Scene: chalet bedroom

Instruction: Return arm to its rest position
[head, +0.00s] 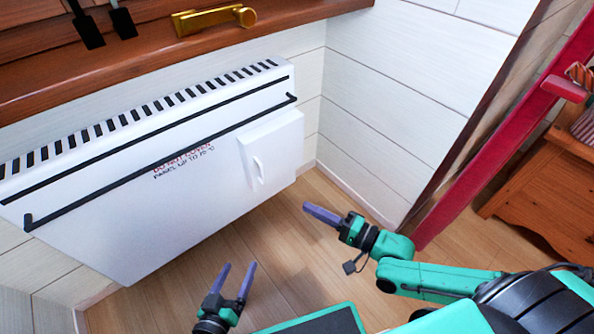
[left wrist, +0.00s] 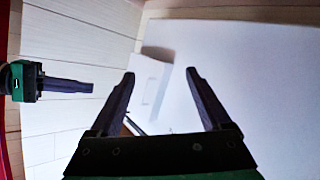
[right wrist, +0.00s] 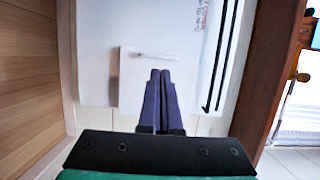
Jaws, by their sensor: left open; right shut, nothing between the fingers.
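In the head view my left gripper (head: 234,280) is at the lower middle, its two fingers spread apart with nothing between them. It points up toward the white wall heater. In the left wrist view the open fingers (left wrist: 160,90) frame part of a white surface. My right gripper (head: 322,215) is to the right of it in the head view, its fingers together, pointing left toward the heater. In the right wrist view its closed fingers (right wrist: 158,100) hold nothing and are in line with the heater's small control box. The right arm reaches in from the right edge.
The white heater (head: 110,245) with black rails hangs on the wall, its control box (head: 272,155) at the right end. A wooden sill (head: 290,15) with a brass latch (head: 213,18) is above. A red post (head: 500,130) and wooden cabinet (head: 550,190) stand at right. Floor shows between.

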